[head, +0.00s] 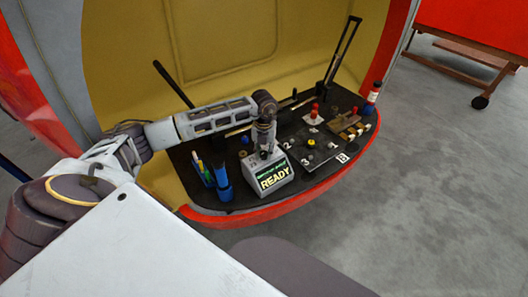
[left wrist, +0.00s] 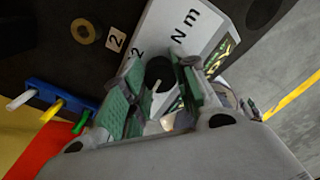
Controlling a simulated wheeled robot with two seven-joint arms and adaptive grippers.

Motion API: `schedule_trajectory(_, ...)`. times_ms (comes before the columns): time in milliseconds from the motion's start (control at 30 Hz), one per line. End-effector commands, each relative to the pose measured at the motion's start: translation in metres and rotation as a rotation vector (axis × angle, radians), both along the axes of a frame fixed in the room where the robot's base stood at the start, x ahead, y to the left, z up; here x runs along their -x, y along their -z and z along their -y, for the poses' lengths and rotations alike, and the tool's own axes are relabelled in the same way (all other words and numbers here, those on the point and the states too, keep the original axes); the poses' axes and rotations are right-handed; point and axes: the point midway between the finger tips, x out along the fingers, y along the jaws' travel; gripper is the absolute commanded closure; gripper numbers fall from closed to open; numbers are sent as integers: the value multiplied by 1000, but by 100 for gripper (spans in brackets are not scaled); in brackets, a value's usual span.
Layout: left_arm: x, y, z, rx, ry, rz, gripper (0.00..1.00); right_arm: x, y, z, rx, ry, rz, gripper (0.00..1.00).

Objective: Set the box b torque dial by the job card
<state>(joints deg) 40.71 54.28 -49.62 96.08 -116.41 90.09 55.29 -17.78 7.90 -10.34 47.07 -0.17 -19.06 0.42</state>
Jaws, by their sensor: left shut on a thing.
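A grey box (head: 283,187) with a lit READY display (head: 273,177) stands near the front edge of the dark work surface. My left gripper (head: 265,152) reaches down onto its top. In the left wrist view, the box's pale top face (left wrist: 185,22) carries "N m" lettering and a 2. A dark round dial (left wrist: 160,70) shows between the green-padded fingers of my left gripper (left wrist: 157,98), which is shut on it. The fingers hide part of the dial, and its pointer setting cannot be read. I cannot make out a job card or the box's letter. My right gripper is not in view.
A blue holder with coloured sticks (head: 222,182) stands just left of the box; it also shows in the left wrist view (left wrist: 60,100). A brass ring (left wrist: 85,31) lies near a "2" tag.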

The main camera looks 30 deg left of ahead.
Motion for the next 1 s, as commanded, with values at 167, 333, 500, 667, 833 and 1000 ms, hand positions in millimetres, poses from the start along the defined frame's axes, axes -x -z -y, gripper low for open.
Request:
schedule_trajectory(167,-1,-1,-1,0,-1,3,52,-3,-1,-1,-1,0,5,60)
schedule_trajectory(333,-1,-1,0,1,0,1,49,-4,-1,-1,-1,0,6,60)
schedule_trajectory(500,0,-1,0,0,0,1,49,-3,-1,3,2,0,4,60)
schedule_trajectory(667,0,-5,0,1,1,1,49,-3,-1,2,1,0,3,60)
schedule_trajectory(833,-1,-18,0,1,1,4,49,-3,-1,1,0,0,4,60)
schedule_trajectory(1000,-1,-39,0,0,0,4,49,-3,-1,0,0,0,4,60)
